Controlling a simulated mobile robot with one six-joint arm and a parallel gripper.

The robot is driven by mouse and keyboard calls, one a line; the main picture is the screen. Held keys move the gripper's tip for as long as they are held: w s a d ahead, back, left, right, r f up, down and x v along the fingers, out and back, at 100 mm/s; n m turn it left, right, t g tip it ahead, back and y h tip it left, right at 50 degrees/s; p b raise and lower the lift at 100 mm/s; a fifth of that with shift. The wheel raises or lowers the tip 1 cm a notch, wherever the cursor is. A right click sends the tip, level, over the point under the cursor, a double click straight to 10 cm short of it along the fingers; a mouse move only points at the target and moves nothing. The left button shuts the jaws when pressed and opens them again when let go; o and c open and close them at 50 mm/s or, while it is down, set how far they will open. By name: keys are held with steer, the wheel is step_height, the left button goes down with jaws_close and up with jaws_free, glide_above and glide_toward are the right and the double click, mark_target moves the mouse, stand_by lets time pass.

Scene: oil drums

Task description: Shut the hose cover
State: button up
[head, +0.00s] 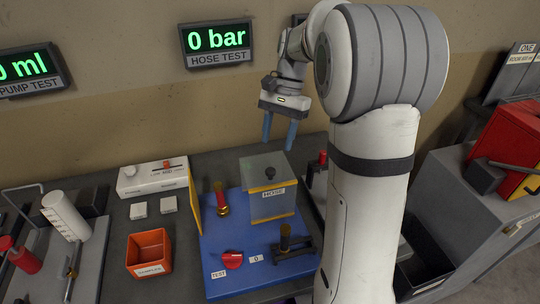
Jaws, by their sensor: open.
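The hose cover (270,207) is a grey, see-through box with a yellow strip, a HOSE label and a dark knob (270,172) on it. It stands on the back part of a blue base plate (238,272). A yellow upright panel (195,200) stands at the plate's left edge. I cannot tell whether the cover is fully shut. My gripper (279,145) has two blue fingers pointing down, apart and empty. In the picture it is above the cover, and it does not appear to touch it.
A brass fitting with a red top (220,198) stands left of the cover. In front are a red knob (232,259) and a dark clamp (287,243). An orange bin (149,254) stands left. The HOSE TEST display (217,43) reads 0 bar.

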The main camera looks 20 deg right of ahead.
mark_target(271, 170)
steer(key=shift+x, duration=3.85)
steer(key=shift+w, duration=0.1)
steer(key=shift+c, duration=0.4)
jaws_close()
